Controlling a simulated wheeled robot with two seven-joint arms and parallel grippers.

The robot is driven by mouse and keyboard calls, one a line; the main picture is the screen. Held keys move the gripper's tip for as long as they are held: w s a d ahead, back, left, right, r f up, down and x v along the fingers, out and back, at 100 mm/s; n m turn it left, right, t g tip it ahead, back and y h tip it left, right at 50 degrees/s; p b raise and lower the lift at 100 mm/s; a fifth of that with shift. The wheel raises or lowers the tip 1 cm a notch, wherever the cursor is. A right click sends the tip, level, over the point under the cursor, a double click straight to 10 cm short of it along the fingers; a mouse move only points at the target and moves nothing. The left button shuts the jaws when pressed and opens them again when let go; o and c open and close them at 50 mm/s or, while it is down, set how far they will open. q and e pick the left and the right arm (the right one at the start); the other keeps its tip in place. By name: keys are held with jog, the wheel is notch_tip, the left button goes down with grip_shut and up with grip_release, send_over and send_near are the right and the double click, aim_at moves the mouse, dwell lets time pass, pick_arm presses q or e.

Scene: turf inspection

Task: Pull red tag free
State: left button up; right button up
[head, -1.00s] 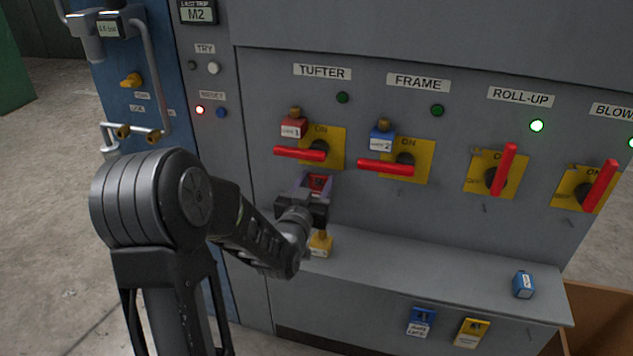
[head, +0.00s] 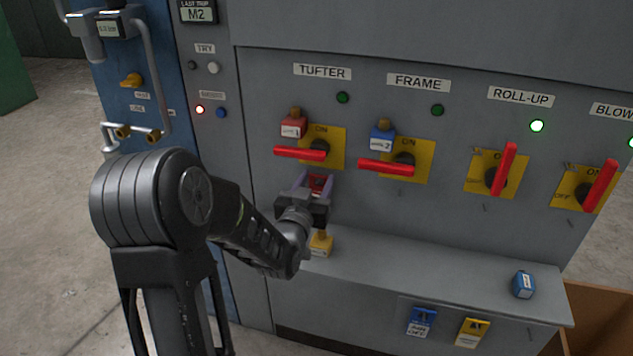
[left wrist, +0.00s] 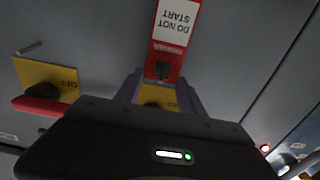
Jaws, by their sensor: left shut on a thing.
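The red tag (head: 318,184) is between the fingers of my left gripper (head: 316,187), below the TUFTER switch (head: 318,149) on the grey panel. In the left wrist view the tag (left wrist: 173,28) appears upside down, with a white DO NOT START label. The purple fingers of my left gripper (left wrist: 160,88) are shut on its dark-slotted end. Whether the tag still hangs on a hook is hidden, and any gap to the panel is unclear. My right gripper is not in view.
A red padlock (head: 293,128) and a blue padlock (head: 382,139) hang at the TUFTER and FRAME switches. A yellow padlock (head: 321,243) stands on the ledge (head: 430,263) below my left gripper. A blue padlock (head: 523,285) lies at the ledge's right end; the ledge's middle is clear.

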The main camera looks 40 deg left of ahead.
pick_arm(q)
jog(key=shift+r, duration=0.15)
jog(key=shift+r, duration=0.35)
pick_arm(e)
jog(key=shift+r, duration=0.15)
pick_arm(q)
jog(key=shift+s+d, duration=0.1)
jog(key=shift+s, duration=0.15)
jog(key=shift+v, duration=1.65)
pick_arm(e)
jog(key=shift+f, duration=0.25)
